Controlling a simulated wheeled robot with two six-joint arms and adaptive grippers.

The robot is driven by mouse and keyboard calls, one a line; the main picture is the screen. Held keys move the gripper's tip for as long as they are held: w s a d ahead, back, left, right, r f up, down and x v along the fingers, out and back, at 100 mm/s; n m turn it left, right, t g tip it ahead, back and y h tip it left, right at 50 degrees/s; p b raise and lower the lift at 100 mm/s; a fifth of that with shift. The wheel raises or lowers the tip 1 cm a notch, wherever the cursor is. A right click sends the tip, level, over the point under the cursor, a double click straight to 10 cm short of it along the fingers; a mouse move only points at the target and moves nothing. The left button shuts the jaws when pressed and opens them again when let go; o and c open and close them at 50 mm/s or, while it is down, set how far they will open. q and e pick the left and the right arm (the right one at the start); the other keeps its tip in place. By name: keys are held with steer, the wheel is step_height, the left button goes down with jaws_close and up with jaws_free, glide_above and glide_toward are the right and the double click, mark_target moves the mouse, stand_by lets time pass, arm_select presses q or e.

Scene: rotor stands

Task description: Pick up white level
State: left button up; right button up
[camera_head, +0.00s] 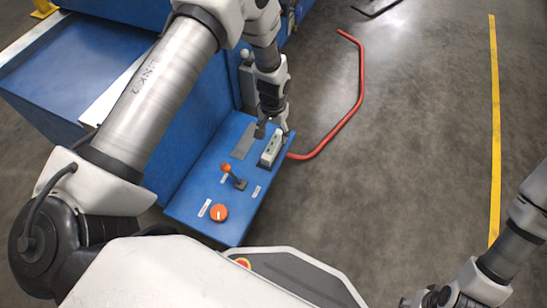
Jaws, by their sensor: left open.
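The white level (270,150) is a small pale bar with green marks. It rests at the far right corner of the blue control panel (213,165). My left gripper (272,131) points down just above the far end of the level, with its fingers open. Whether a finger touches the level cannot be told. My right gripper (424,299) is at the bottom edge, partly cut off, far from the level; its jaw state is unclear.
The panel has an orange-topped lever (226,168), an orange knob (219,212) and a grey plate (243,141). A blue stand rises behind it. A red rail (360,85) bends over the floor to the right. The floor up to the yellow line (495,120) is clear.

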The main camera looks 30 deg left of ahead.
mark_target(274, 144)
arm_select(q)
steer(key=shift+w+f+b, duration=0.3)
steer(key=shift+w+f, duration=0.25)
steer(key=shift+f, duration=0.2)
steer(key=shift+a+f, duration=0.1)
steer(key=shift+f, duration=0.2)
step_height(274, 144, down, 7)
steer(key=b, duration=0.5)
steer(key=shift+a+r, duration=0.1)
steer(key=shift+a, duration=0.05)
steer(key=shift+s+r, duration=0.1)
steer(key=shift+r, duration=0.1)
jaws_close()
arm_select(e)
step_height(274, 144, down, 7)
steer(key=shift+w, duration=0.15)
